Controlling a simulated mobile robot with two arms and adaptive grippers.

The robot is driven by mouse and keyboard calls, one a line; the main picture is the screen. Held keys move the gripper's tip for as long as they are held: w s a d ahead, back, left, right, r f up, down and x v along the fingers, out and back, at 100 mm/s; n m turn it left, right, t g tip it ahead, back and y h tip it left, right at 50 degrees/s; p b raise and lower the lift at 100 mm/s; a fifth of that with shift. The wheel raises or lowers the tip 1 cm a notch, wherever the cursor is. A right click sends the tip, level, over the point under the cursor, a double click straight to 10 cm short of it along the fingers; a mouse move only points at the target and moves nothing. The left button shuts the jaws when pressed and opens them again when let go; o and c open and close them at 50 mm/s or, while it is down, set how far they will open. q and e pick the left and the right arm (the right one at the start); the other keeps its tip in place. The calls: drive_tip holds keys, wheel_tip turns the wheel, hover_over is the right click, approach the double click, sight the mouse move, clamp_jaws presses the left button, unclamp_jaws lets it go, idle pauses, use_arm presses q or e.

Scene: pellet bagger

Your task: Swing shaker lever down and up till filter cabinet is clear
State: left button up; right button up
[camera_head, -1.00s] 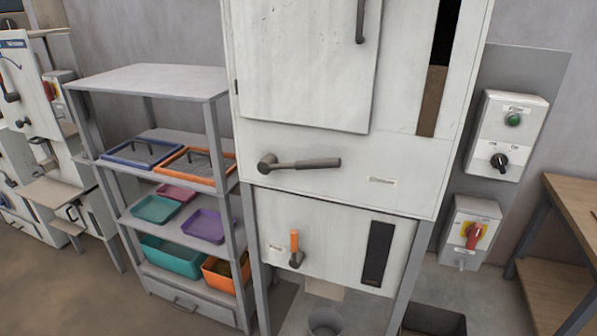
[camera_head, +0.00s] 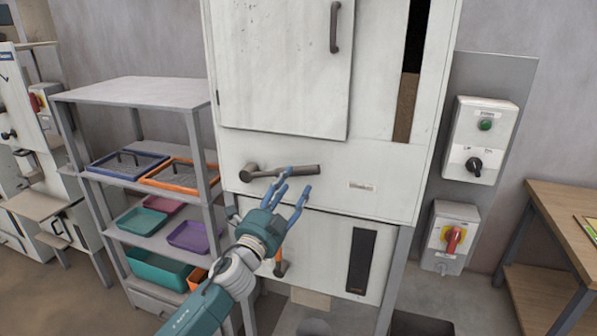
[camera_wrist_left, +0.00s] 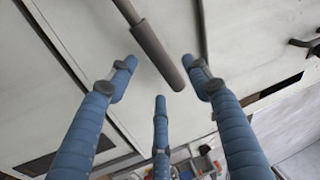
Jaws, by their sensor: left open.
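The shaker lever (camera_head: 293,171) is a grey-brown bar on the front of the white filter cabinet (camera_head: 390,180). It lies about level, from a pivot at its left to a thick grip at its right. My left gripper (camera_head: 288,184) has blue fingers and is open just below and in front of the lever's grip. In the left wrist view the lever's grip (camera_wrist_left: 157,55) points in between the spread fingers of the gripper (camera_wrist_left: 160,95). I see no contact. A dark upright window with a brown fill (camera_head: 406,110) is on the cabinet's upper right. My right gripper is not in view.
A grey shelf (camera_head: 140,90) with coloured trays stands left of the cabinet. A lower panel has an orange-handled lever (camera_head: 280,262), partly behind my arm. Switch boxes (camera_head: 480,140) with a red knob (camera_head: 454,239) below, and a wooden table (camera_head: 565,215), are at right.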

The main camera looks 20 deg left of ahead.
sight(301, 173)
use_arm(q)
drive_tip(key=x, duration=0.6)
clamp_jaws()
